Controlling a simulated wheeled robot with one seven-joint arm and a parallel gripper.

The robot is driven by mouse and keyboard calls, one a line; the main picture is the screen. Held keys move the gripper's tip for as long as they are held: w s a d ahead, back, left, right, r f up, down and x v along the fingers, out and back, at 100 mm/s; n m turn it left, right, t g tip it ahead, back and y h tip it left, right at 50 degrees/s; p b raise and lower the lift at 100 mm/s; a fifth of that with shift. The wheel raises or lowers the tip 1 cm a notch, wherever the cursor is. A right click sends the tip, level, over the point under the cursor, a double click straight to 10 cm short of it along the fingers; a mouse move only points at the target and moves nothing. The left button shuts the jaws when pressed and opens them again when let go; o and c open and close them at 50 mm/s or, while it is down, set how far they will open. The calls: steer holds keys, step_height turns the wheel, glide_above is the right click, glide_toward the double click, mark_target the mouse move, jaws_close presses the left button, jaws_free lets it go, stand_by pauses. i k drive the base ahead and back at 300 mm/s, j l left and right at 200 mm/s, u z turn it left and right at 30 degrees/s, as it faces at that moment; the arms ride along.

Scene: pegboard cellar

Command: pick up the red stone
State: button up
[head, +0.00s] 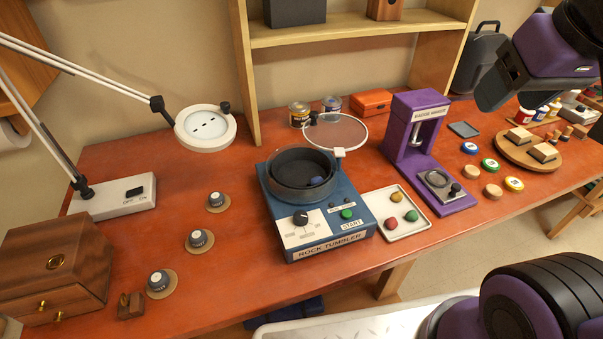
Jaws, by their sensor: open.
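The red stone (390,224) is a small dark-red rounded stone lying in a white square tray (408,234) on the red-brown workbench. It is at the tray's near left. A green stone (411,216) lies to its right and a yellowish stone (396,196) behind it, all in the same tray. Purple and dark parts of my arm show at the upper right and lower right, apart from the tray. I see no gripper fingers in this view.
The blue rock tumbler (328,244) stands just left of the tray, its round lid raised and a blue stone in its bowl. The purple badge maker (411,140) stands right of the tray. The bench's front edge is close to the tray.

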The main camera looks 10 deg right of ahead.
mark_target(391, 224)
steer(key=k+j+z, duration=0.1)
steer(key=j+z, duration=0.15)
steer(key=k+j+z, duration=0.25)
steer(key=j, duration=0.15)
steer(key=j+z, duration=0.25)
steer(key=k+j, duration=0.05)
